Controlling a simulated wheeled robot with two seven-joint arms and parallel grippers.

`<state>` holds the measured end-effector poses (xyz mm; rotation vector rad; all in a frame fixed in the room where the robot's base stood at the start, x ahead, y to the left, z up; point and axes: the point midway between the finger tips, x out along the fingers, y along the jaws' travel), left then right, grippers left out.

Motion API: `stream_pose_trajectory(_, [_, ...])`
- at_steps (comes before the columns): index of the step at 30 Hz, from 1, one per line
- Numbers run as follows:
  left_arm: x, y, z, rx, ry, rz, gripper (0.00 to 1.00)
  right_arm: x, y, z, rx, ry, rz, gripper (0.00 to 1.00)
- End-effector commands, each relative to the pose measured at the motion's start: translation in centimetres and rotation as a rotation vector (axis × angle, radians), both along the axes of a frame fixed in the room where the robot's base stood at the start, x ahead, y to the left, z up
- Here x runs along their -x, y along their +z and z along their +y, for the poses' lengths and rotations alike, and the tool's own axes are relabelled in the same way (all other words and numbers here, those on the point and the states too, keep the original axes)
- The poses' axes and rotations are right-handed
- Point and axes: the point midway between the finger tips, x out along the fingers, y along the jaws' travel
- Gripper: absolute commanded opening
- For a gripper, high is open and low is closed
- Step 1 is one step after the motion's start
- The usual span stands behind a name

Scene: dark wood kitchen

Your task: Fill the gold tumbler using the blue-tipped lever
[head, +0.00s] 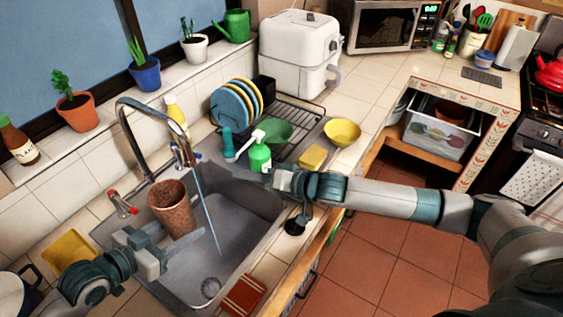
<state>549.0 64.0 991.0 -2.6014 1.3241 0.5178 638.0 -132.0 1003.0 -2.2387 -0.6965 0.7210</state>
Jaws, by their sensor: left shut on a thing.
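The gold tumbler (173,208), brownish and speckled, stands nearly upright with a slight tilt over the left part of the sink (262,243). My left gripper (176,242) is shut on it near its base. A thin stream of water (206,208) runs from the tall curved faucet (124,117) into the sink, to the right of the tumbler and apart from it. The blue-tipped lever (177,152) is behind the faucet spout, partly hidden. A red-tipped lever (117,203) is at the left. My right gripper (268,178) is by the sink's right side; its fingers are unclear.
A green soap bottle (260,155) stands beside my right gripper. A dish rack (298,119) with plates, a green bowl (280,133), a yellow sponge (313,157) and a yellow bowl (342,132) are behind. A red cloth (243,295) lies at the front edge.

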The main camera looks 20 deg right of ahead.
Motion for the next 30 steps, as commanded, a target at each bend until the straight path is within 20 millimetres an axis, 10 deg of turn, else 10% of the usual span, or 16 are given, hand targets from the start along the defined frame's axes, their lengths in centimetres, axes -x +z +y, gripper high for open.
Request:
stream_pose_trajectory(15, [0.0, 0.1, 0.0, 0.001, 0.0, -0.002, 0.2, 0.0, 0.7, -7.8, 0.161, -0.035, -0.074, 0.3])
stream_pose_trajectory(30, [0.0, 0.1, 0.0, 0.001, 0.0, -0.002, 0.2, -0.6, 1.2, -9.6, 0.233, -0.03, -0.14, 0.3])
